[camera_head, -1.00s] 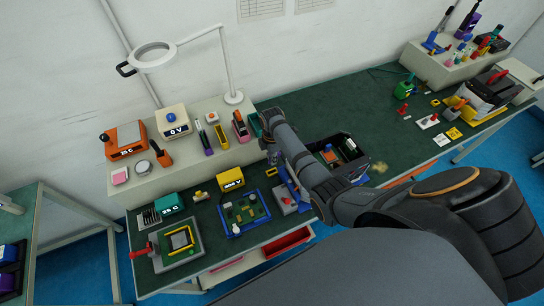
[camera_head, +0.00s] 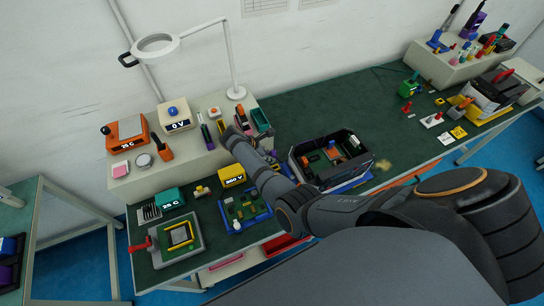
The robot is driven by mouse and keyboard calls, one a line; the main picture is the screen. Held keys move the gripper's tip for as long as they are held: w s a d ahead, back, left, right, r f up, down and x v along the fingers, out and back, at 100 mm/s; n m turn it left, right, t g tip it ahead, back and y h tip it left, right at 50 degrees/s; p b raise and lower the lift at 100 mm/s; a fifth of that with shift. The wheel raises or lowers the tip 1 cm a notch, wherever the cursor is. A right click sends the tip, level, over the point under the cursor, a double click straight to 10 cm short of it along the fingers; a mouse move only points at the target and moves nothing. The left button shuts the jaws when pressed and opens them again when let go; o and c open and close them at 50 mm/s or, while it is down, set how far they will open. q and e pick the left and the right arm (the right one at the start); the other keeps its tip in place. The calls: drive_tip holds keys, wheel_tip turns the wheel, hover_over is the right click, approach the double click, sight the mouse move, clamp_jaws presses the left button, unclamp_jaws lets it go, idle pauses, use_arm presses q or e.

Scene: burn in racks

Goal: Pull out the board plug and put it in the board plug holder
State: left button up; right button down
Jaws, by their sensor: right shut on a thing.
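My right gripper (camera_head: 234,140) is by the front edge of the raised shelf, at the end of my dark arm that comes in from the right. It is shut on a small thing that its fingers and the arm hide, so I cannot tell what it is. My left gripper is not in view.
The shelf (camera_head: 185,172) carries an orange scale (camera_head: 127,137), a white meter (camera_head: 174,115) and a teal tray (camera_head: 260,121). A yellow meter (camera_head: 231,175) and a dark open box (camera_head: 330,160) flank my arm. The green bench (camera_head: 310,115) is clear behind the box.

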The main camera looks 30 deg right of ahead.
drive_tip(key=f, duration=0.1)
drive_tip(key=f+b, duration=0.2)
drive_tip(key=f, duration=0.1)
drive_tip(key=shift+d, duration=0.35)
drive_tip(key=shift+a+f+b, duration=0.1)
drive_tip(key=shift+f+b, duration=0.6)
drive_tip(key=shift+f, duration=0.1)
drive_tip(key=c, duration=1.9)
unclamp_jaws()
clamp_jaws()
drive_tip(key=shift+p, duration=0.5)
drive_tip(key=shift+f+b, duration=0.95)
drive_tip(key=shift+f, duration=0.1)
